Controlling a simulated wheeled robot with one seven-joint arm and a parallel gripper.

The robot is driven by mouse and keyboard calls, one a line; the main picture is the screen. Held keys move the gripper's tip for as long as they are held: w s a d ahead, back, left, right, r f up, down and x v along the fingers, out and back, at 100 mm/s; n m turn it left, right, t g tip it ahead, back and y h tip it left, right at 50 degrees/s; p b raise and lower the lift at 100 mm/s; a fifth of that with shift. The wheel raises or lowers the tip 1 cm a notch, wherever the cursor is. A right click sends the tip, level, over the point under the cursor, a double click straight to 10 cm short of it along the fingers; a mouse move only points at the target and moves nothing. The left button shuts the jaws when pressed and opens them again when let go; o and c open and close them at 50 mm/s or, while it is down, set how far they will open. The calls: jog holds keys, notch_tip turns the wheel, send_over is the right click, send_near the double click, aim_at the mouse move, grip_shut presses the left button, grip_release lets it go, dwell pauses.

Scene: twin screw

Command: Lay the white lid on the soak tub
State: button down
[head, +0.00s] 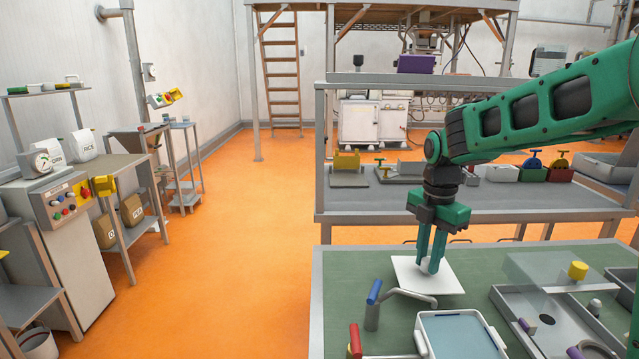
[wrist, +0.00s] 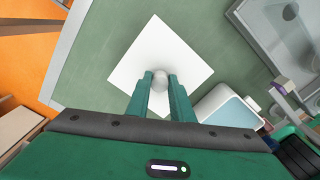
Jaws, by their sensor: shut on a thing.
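The white lid (head: 407,277) is a flat square plate with a round pale knob. It also shows in the wrist view (wrist: 160,50), with the knob (wrist: 160,80) between the fingertips. My gripper (head: 431,268) is shut on the knob; it also shows in the wrist view (wrist: 160,84). The lid is over the green table top, behind the tub; I cannot tell whether it touches the table. The soak tub (head: 424,345) is a white-rimmed container with blue-grey liquid at the front of the table. In the wrist view the tub (wrist: 206,101) is at the lower right, partly hidden by my gripper.
A bent grey tap with a blue handle (head: 374,292) stands left of the tub, and a red handle (head: 355,341) is in front of it. A grey sink tray (head: 510,308) with a clear cover is at the right. Green table top (head: 345,268) is bare at the back left.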

aim_at(426, 271)
notch_tip(426, 271, up, 5)
jog(key=shift+f, duration=0.15)
notch_tip(426, 271, down, 9)
jog(key=shift+r, duration=0.1)
dwell(0.3)
jog(key=shift+w, duration=0.1)
